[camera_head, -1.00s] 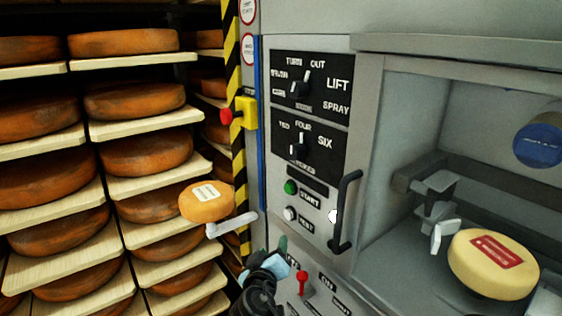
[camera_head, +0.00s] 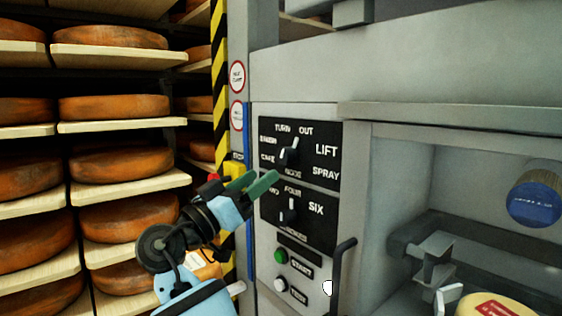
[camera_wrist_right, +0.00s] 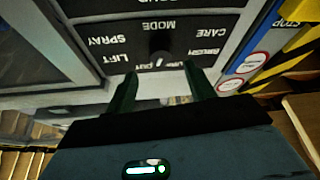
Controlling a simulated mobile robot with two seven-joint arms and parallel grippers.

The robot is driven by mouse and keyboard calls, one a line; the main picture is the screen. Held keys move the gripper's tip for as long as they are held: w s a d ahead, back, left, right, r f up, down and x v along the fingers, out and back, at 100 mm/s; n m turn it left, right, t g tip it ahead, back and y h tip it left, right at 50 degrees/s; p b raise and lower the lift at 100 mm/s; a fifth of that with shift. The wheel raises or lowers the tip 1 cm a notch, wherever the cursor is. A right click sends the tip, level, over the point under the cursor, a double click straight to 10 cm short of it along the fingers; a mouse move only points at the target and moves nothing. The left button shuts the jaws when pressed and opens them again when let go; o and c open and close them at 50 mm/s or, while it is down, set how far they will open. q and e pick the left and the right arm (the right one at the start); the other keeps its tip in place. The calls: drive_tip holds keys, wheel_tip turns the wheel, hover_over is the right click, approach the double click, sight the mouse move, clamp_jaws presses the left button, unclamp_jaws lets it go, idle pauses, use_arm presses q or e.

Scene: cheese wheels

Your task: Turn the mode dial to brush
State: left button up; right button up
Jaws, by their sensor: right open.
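The mode dial (camera_head: 290,152) is a dark knob with a white mark on the upper black panel. Its labels include brush (camera_head: 268,140), care, turn out, lift and spray. The dial also shows upside down in the right wrist view (camera_wrist_right: 160,46), its white mark toward the turn out label. My right gripper (camera_head: 264,175), with green fingers, is open and empty. In the head view it is below and left of the dial. In the right wrist view its fingertips (camera_wrist_right: 160,72) are spread to either side of the dial, apparently short of it. My left gripper is not in view.
A second dial (camera_head: 287,210) sits below, with a green start button (camera_head: 281,256) and a white button under it. A black handle (camera_head: 342,275) stands right of them. A red stop button (camera_head: 214,178) on a yellow box and cheese shelves are at left.

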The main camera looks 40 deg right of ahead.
sight(282, 160)
drive_tip(key=p+x, duration=0.2)
drive_tip(key=x, duration=0.4)
drive_tip(key=shift+d+r, duration=0.3)
drive_tip(key=shift+d, duration=0.4)
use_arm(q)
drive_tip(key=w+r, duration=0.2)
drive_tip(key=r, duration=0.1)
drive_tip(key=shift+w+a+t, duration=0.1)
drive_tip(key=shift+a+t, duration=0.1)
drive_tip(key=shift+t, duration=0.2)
use_arm(e)
drive_tip(key=shift+w, duration=0.1)
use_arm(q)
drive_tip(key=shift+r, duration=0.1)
use_arm(e)
drive_tip(key=c, duration=1)
